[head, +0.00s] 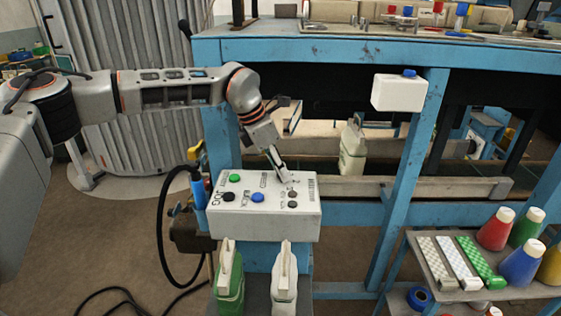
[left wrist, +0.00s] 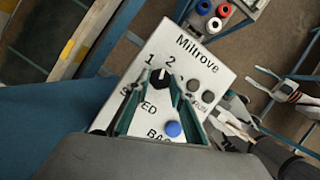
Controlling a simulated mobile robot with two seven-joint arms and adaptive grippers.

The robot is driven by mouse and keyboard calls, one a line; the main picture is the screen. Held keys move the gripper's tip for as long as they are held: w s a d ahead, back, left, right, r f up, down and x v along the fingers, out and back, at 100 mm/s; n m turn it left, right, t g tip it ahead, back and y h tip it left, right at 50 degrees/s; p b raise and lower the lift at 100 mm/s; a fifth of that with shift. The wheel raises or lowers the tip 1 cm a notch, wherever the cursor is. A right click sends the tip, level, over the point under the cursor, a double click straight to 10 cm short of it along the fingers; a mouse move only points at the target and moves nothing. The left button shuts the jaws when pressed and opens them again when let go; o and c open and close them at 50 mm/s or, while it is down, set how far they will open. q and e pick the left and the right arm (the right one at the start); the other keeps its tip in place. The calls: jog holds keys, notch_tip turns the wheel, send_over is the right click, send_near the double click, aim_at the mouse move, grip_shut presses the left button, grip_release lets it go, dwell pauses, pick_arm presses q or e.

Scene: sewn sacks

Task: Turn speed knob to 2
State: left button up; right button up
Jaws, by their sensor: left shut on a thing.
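A white control box (head: 262,222) stands on a blue support below the workbench, with several coloured buttons on top. In the left wrist view its panel (left wrist: 198,58) reads "Miltrove". The black speed knob (left wrist: 160,79) sits below the printed 1 and 2, and its small white mark seems to point up near the 2. My left gripper (head: 287,180) reaches down onto the box's far right part. In the left wrist view its two green-edged fingers (left wrist: 156,92) are shut around the knob, hiding part of the "SPEED" label. My right gripper is not in view.
A blue button (left wrist: 173,129) is close to the fingers. A blue-handled tool (head: 198,190) with a black cable is at the box's left side.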

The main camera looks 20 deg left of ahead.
pick_arm(q)
jog(key=shift+w+a+m+g, duration=0.1)
jog(key=shift+m+g, duration=0.5)
jog(key=shift+m, duration=0.9)
jog(key=o, duration=1.1)
jog(key=v, duration=1.2)
jog(key=shift+a, duration=0.25)
jog(key=shift+f, duration=0.2)
